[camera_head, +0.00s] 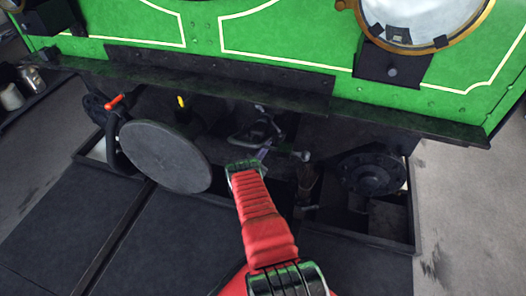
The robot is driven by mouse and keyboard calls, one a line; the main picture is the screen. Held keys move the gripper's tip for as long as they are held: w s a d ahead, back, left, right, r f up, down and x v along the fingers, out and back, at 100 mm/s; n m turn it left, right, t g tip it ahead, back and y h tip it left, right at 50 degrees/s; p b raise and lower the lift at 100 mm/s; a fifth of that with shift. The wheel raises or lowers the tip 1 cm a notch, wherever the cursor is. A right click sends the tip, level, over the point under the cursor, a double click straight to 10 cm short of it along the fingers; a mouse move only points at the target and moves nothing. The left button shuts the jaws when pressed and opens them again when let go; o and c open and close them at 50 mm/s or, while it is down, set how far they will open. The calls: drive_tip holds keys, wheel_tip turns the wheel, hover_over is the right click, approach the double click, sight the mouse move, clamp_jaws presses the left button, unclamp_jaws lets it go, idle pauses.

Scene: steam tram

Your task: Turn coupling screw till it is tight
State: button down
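A dark coupling (257,130) hangs at the middle of the tram's front, below the beam. It has a loop-like part and looks like the coupling screw, but its details are small and dark. A rod with a pale rounded end (304,156) sticks out to its right. My red arm reaches up from the bottom of the view. My gripper (263,154) is at the coupling's lower front, close to the rod. I cannot tell whether it touches the coupling. Its fingers are small and partly hidden by my wrist, so their opening does not show.
A large round buffer (165,157) stands left of my gripper. A red-handled hose cock (115,102) and a yellow-tipped part (181,101) are near it. A dark round fitting (370,172) is at right. The dark beam (220,82) and green front (290,50) rise above.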

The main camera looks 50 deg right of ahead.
drive_tip(key=shift+s+d+r, duration=0.55)
drive_tip(key=shift+s+r, duration=0.05)
drive_tip(key=shift+r, duration=0.25)
drive_tip(key=shift+s+d+r, duration=0.5)
drive_tip(key=shift+s+r, duration=0.1)
drive_tip(key=shift+r, duration=0.2)
